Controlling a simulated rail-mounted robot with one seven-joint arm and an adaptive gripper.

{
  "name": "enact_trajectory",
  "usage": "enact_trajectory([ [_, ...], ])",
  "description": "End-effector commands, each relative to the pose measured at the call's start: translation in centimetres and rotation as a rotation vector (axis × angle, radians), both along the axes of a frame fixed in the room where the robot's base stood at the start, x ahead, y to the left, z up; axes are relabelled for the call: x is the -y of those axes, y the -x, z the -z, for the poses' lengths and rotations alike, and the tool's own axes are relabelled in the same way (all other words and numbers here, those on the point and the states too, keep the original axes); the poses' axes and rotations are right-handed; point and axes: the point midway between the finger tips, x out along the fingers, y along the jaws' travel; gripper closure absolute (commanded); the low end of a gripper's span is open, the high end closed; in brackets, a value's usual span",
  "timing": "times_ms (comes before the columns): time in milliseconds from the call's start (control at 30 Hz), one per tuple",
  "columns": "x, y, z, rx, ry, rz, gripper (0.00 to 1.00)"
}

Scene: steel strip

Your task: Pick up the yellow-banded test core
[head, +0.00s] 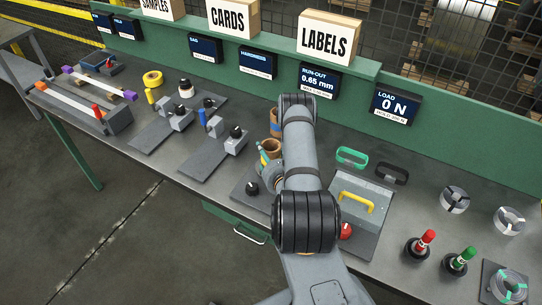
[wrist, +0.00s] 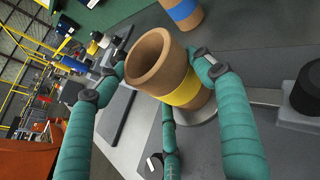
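The yellow-banded test core (wrist: 178,80) is a brown hollow cylinder with a yellow band around its lower part. In the wrist view it is between the teal fingers of my gripper (wrist: 160,66), one on each side and a third one below. The fingertips are very close to its wall; I cannot tell whether they press on it. In the head view the core's brown rim (head: 271,146) shows beside my arm, with my gripper (head: 264,160) around it and partly hidden. The core appears to be at its stand on the bench.
A blue-banded core (wrist: 184,10) stands just behind, partly hidden by my arm in the head view (head: 275,122). A black knob (head: 252,188) is close in front. A grey plate with a yellow handle (head: 355,202) lies to the right. The green back panel (head: 440,135) bounds the bench.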

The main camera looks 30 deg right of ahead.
Motion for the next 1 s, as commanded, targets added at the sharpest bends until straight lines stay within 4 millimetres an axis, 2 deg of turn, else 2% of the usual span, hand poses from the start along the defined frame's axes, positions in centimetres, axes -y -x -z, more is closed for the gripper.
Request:
enact_trajectory([
  [533, 0.0, 0.0, 0.0, 0.001, 0.0, 0.0, 0.66],
  [767, 0.0, 0.0, -0.4, 0.001, 0.0, 0.0, 0.66],
  [1000, 0.0, 0.0, -3.0, 0.001, 0.0, 0.0, 0.66],
])
